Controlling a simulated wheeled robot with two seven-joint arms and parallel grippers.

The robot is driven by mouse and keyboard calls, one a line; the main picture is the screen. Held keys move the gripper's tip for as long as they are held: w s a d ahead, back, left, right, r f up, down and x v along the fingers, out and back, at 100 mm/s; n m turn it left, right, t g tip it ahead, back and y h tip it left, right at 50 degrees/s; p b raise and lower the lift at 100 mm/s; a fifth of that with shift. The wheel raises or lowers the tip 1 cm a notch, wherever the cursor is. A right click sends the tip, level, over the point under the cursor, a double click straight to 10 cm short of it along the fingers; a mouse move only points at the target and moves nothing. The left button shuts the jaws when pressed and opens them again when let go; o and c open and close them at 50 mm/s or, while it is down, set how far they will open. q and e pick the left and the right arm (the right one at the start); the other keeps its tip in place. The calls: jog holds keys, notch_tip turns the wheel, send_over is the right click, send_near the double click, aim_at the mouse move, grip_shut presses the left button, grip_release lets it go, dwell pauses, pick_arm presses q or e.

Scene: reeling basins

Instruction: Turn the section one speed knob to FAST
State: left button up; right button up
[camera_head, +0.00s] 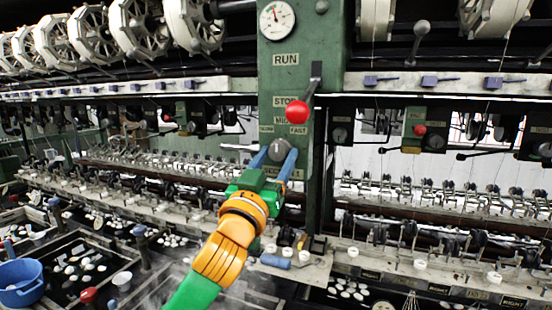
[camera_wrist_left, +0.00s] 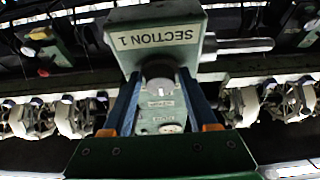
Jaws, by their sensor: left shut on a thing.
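The section one speed knob (camera_head: 279,148) is a grey round knob on the green post, below the small SLOW, MID and FAST labels. FAST (camera_head: 298,129) is the label at its upper right. My left gripper (camera_head: 277,158) has its two blue fingers on either side of the knob and is shut on it. The knob (camera_wrist_left: 160,78) also shows in the left wrist view between the fingers of my left gripper (camera_wrist_left: 160,88), near a SECTION 1 plate (camera_wrist_left: 157,38). The knob's exact pointing is too small to tell. My right gripper is not in view.
A lever with a red ball (camera_head: 297,111) hangs just above the knob, beside the RUN (camera_head: 286,59) and STOP labels. A gauge (camera_head: 277,20) sits higher. A blue basin (camera_head: 22,283) and trays of white cocoons lie at lower left. Reeling machinery runs along both sides.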

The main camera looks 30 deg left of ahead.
pick_arm(q)
jog(key=shift+m, duration=0.3)
jog(key=m+h, duration=0.1)
jog(key=m, duration=0.2)
jog(key=m+h+p, duration=0.1)
jog(key=m+h, duration=0.1)
jog(key=m, duration=0.1)
jog(key=shift+a+r, duration=0.15)
jog(key=shift+a, duration=0.05)
jog(key=shift+a+m+g+h+p, duration=0.15)
jog(key=shift+m+h+p, duration=0.45)
jog(key=shift+m, duration=0.8)
jog(key=shift+d+m+g+h+p, duration=0.2)
jog(key=shift+m+h, duration=0.6)
jog(key=shift+m, duration=0.9)
jog(key=o, duration=1.2)
jog(key=shift+s, duration=0.2)
